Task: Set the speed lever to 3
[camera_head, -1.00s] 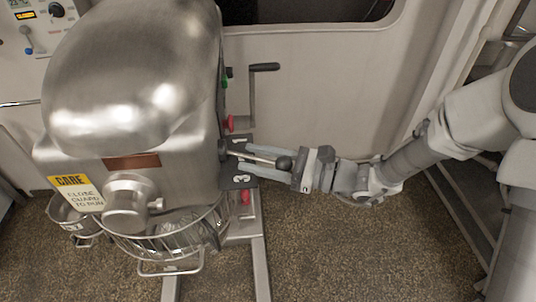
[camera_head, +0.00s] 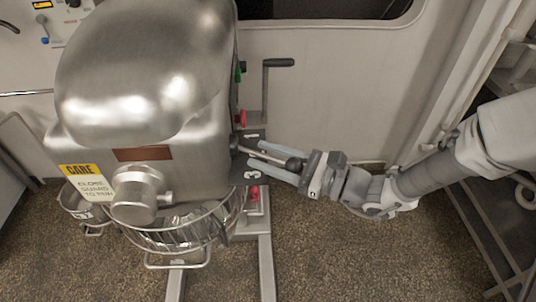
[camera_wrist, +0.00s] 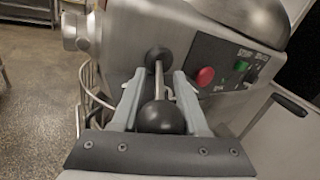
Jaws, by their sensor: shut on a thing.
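The speed lever (camera_head: 268,156) is a thin metal rod with a black ball knob, on the right side of a big steel mixer (camera_head: 145,70). It slants slightly down to the right, between the 1 and the 3 on the dark scale plate (camera_head: 236,177). My gripper (camera_head: 250,153) reaches in from the right, its two pale fingers shut around the lever. In the wrist view my gripper (camera_wrist: 159,82) has one finger on each side of the rod, with the black knob (camera_wrist: 161,117) between them near the palm. The 2 mark is hidden.
A red button (camera_head: 242,118) and a crank handle (camera_head: 279,63) sit above the lever. The red button (camera_wrist: 205,76) is close right of the fingers in the wrist view. A wire bowl guard (camera_head: 180,238) is below left. The floor (camera_head: 330,250) at lower right is clear.

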